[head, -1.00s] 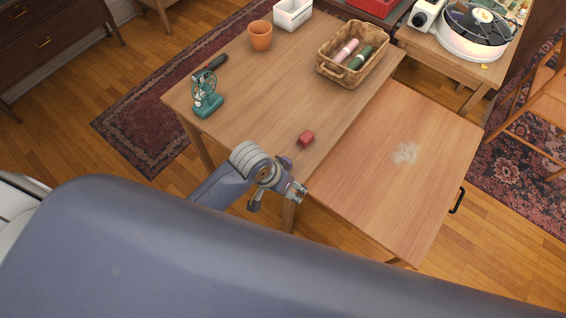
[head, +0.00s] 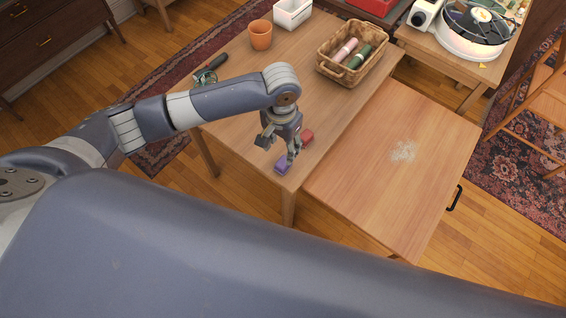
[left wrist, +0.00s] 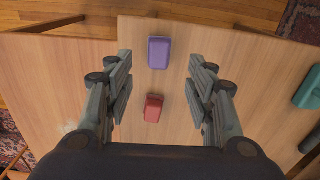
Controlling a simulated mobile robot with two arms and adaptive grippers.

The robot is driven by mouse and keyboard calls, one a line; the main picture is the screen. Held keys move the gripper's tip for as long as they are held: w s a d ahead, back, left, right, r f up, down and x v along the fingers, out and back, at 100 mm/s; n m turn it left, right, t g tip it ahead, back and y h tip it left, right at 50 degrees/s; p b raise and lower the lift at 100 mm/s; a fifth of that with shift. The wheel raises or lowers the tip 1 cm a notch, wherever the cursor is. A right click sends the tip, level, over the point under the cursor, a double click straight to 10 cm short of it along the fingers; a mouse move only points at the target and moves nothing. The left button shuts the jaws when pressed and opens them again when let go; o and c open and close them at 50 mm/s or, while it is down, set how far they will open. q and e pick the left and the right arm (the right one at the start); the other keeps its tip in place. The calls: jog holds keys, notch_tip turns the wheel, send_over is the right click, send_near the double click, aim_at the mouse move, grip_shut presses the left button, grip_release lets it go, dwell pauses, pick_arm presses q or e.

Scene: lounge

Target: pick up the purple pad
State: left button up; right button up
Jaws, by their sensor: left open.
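The purple pad (head: 283,164) lies on the wooden table near its front corner. In the left wrist view the purple pad (left wrist: 159,52) shows between and just beyond the open fingers, apart from both. My left gripper (head: 278,151) is open and empty above the table, close to the pad; in the left wrist view its fingers (left wrist: 160,84) are spread wide. A red block (head: 307,136) sits beside the pad, partly behind the gripper in the head view; it also shows in the left wrist view (left wrist: 153,108). My right gripper is in neither view.
The table (head: 240,135) also holds an orange pot (head: 260,36), a white bin (head: 292,13) and a wicker basket (head: 338,72) with rolls. A green object (left wrist: 308,90) shows at right in the wrist view. A lower wooden surface (head: 375,190) with a pale patch adjoins the table.

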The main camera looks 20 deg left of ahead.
aim_at(283, 162)
pick_arm(q)
jog(key=f, duration=0.8)
jog(key=shift+w+d+f+p, duration=0.1)
jog(key=shift+w+f+p, duration=0.15)
jog(key=shift+w+p, duration=0.15)
jog(key=shift+s, duration=0.1)
jog(key=c, duration=1.1)
